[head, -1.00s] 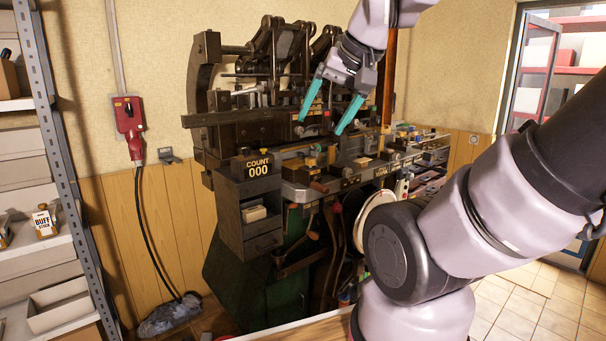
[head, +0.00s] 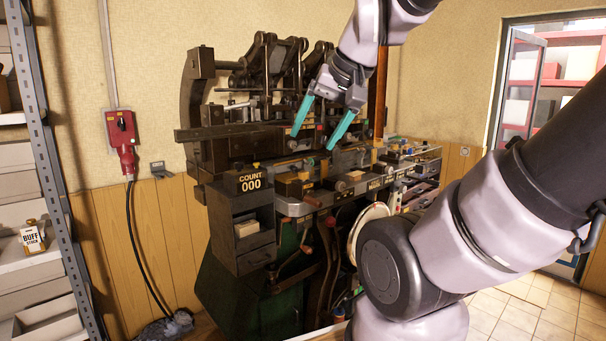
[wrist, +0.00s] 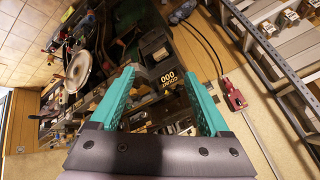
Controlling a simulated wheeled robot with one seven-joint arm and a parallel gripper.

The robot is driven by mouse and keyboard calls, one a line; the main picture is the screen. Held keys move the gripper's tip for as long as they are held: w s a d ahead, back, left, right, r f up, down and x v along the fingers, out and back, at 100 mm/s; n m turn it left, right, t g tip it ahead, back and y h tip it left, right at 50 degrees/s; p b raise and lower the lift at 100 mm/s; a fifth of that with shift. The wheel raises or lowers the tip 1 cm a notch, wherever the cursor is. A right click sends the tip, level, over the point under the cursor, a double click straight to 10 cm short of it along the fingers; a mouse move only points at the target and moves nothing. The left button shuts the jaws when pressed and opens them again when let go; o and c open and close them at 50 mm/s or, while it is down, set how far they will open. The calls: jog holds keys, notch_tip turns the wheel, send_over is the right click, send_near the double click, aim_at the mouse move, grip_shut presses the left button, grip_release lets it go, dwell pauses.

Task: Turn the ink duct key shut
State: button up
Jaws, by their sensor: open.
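The cam press (head: 240,290) stands against the wall, a dark machine with a green lower body. My gripper (head: 315,142) hangs above the front of the press in the head view, with its two teal fingers spread apart and nothing between them. It also shows in the wrist view (wrist: 165,90), open and pointing toward the press. Small knobs and levers show along the press ledge, among them a round knob (head: 292,144) close to the left fingertip. I cannot tell which of these small parts is the ink duct key.
A counter box marked COUNT 000 (head: 250,183) juts from the press front. A red wall switch (head: 122,140) with a black cable hangs at left. Metal shelving (head: 50,150) stands at far left. Free tiled floor (head: 510,310) lies at right, beside my arm.

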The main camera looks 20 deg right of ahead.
aim_at(306, 175)
jog(key=w+d+f+n+t+h, duration=0.25)
jog(key=w+d+n, duration=0.3)
jog(key=w, duration=0.45)
jog(key=w+d+f+n+t+h, duration=0.1)
jog(key=w+d+f+n, duration=0.4)
jog(key=w, duration=0.6)
jog(key=w+d+f+n+t+h, duration=0.15)
jog(key=w+d+n, duration=0.25)
jog(key=w+n, duration=0.45)
jog(key=w+f+n+t+y, duration=0.1)
jog(key=w+f+n+t, duration=0.1)
jog(key=f+n, duration=0.2)
jog(key=w+f+n+t, duration=0.2)
jog(key=f+n, duration=0.3)
jog(key=n, duration=0.5)
jog(key=w+f+n+t+y, duration=0.1)
jog(key=w+f+n, duration=0.3)
jog(key=n, duration=0.3)
jog(key=shift+w+d+f+t+y, duration=0.2)
jog(key=shift+d+f+t+y, duration=0.1)
jog(key=shift+f+t, duration=0.1)
jog(key=w, duration=1)
jog(key=shift+w+r, duration=0.1)
jog(key=shift+w, duration=0.25)
grip_shut()
